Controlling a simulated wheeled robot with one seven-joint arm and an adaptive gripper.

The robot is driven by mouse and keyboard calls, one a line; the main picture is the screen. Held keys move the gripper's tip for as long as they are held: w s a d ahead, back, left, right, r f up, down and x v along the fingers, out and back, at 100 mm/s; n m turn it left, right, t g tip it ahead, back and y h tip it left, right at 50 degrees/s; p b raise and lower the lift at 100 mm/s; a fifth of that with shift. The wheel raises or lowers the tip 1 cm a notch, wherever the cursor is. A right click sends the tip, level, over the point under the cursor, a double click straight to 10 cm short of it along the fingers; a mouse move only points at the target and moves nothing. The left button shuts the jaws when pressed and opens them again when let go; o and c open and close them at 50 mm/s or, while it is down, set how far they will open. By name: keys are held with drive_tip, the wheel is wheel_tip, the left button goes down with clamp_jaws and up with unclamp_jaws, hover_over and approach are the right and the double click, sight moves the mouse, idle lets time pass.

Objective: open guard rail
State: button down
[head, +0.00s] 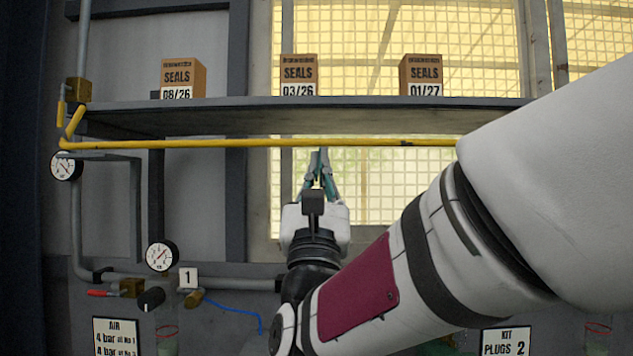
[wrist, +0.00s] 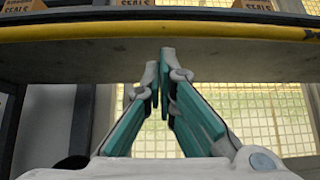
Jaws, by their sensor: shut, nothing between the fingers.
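The guard rail is a yellow bar (head: 230,143) running along the front edge of a grey shelf (head: 330,121), with a bent end at the left by a brass fitting. It also crosses the top of the wrist view (wrist: 200,30). My gripper (head: 320,152) points up just below the bar, near the middle of the shelf. Its teal fingers are shut with nothing between them. In the wrist view the fingertips (wrist: 164,52) are below the bar, in front of the shelf's underside. I cannot tell whether they touch the bar. The bar's right end is hidden behind my arm.
Three seals boxes stand on the shelf, marked 08/26 (head: 183,79), 03/26 (head: 299,76) and 01/27 (head: 421,76). Gauges (head: 161,256) and pipes are on the left wall. A mesh window (head: 400,45) is behind. Signs hang below.

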drive_tip(key=b, duration=0.4)
drive_tip(key=shift+w+d+m+g+b, duration=0.1)
drive_tip(key=shift+w+m+g+b, duration=0.2)
drive_tip(key=s+b, duration=0.1)
drive_tip(key=b, duration=0.4)
drive_tip(key=shift+g+b, duration=0.3)
drive_tip(key=b, duration=0.2)
drive_tip(key=shift+s+b, duration=0.4)
drive_tip(key=b, duration=0.2)
drive_tip(key=shift+s+r+b, duration=0.1)
drive_tip(key=shift+s+b, duration=0.15)
drive_tip(key=shift+b, duration=0.15)
drive_tip(key=shift+s+a+r+n+g+y+b, duration=0.25)
drive_tip(key=shift+s+b, duration=0.4)
drive_tip(key=shift+b, duration=0.8)
drive_tip(key=shift+s+r+n+g+y+b, duration=0.25)
drive_tip(key=shift+s+b, duration=0.4)
drive_tip(key=shift+b, duration=0.8)
drive_tip(key=shift+r, duration=0.1)
